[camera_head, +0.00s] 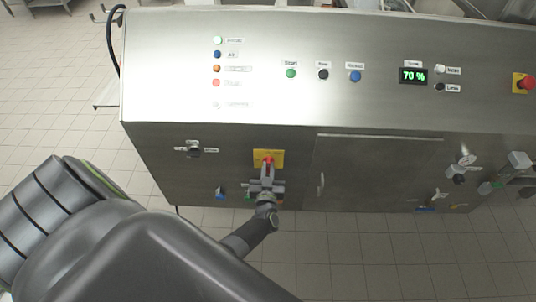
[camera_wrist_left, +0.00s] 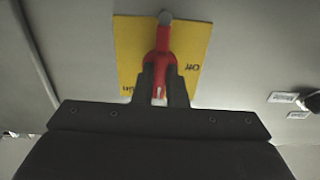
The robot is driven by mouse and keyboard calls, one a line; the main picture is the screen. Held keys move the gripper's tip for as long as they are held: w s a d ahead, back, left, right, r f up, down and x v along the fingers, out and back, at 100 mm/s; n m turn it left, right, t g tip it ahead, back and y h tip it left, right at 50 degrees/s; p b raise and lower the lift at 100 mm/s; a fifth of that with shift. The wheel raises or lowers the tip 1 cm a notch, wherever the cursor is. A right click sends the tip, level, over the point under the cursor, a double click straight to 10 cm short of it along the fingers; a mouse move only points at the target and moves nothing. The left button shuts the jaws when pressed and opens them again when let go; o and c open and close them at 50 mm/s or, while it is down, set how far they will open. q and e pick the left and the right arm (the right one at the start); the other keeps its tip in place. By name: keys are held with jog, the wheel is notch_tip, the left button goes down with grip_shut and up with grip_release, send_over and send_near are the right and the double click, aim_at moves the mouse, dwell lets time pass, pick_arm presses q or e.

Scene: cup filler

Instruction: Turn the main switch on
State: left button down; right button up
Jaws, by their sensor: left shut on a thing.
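The main switch is a red handle (camera_head: 267,160) on a yellow plate (camera_head: 277,154), on the lower front face of the steel machine. My left gripper (camera_head: 267,178) reaches it from below, and its fingers cover the lower part of the handle. In the left wrist view the red handle (camera_wrist_left: 163,48) stands about upright on the yellow plate (camera_wrist_left: 194,45). The left gripper (camera_wrist_left: 163,88) is shut on the handle there, one dark finger on each side. "Off" shows on the plate's right side. My right gripper is in neither view.
The steel machine (camera_head: 330,100) fills most of the head view. Its upper panel has coloured lamps, a green button (camera_head: 291,73), a blue button (camera_head: 355,76) and a "70 %" display (camera_head: 413,75). A red emergency knob (camera_head: 527,83) is at far right. Tiled floor (camera_head: 400,260) lies clear in front.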

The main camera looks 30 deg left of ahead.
pick_arm(q)
jog(key=c, duration=1.5)
grip_release()
jog(key=shift+o, duration=0.2)
jog(key=p+v, duration=0.3)
jog(key=v, duration=1.4)
jog(key=shift+s, duration=0.25)
